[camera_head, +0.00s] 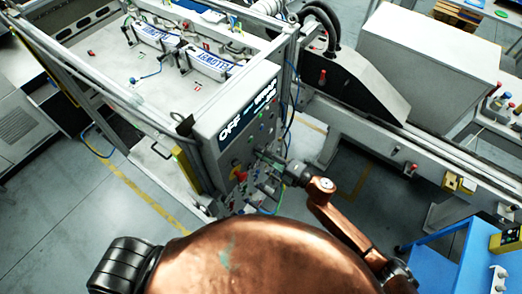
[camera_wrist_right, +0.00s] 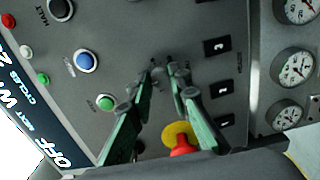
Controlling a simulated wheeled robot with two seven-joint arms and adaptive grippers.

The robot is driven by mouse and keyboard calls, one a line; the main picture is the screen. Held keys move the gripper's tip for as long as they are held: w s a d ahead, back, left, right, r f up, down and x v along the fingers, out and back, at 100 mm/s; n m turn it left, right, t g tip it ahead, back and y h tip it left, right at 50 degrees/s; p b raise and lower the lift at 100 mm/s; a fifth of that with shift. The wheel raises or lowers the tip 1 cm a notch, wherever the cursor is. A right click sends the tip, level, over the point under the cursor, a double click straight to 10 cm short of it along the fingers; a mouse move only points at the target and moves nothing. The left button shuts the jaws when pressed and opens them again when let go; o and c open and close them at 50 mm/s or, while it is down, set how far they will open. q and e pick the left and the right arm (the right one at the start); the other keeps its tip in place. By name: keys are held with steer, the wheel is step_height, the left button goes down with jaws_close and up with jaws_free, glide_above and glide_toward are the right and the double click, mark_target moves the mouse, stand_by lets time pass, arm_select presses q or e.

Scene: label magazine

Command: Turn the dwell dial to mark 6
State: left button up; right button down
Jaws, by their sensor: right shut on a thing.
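The grey control panel (camera_head: 232,108) stands on the front of the machine, and its face fills the wrist view (camera_wrist_right: 215,20). My right gripper (camera_head: 264,156) reaches the panel from the right. In the wrist view its two greenish fingers (camera_wrist_right: 166,72) converge at the panel face and are shut on the dwell dial. The fingertips mostly hide the dial, and I cannot read which mark it points to. My left gripper is not in view.
Near the fingers are a green button (camera_wrist_right: 105,102), a blue button (camera_wrist_right: 86,62) and a red-and-yellow emergency stop (camera_wrist_right: 178,140). Numbered black windows (camera_wrist_right: 217,47) and round gauges (camera_wrist_right: 296,68) lie to the right. A blue cart (camera_head: 440,262) stands at lower right.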

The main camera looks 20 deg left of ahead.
steer(key=shift+m+p, duration=1.6)
steer(key=shift+m, duration=2.1)
steer(key=shift+f, duration=0.1)
steer(key=c, duration=1.8)
jaws_free()
steer(key=v, duration=1.2)
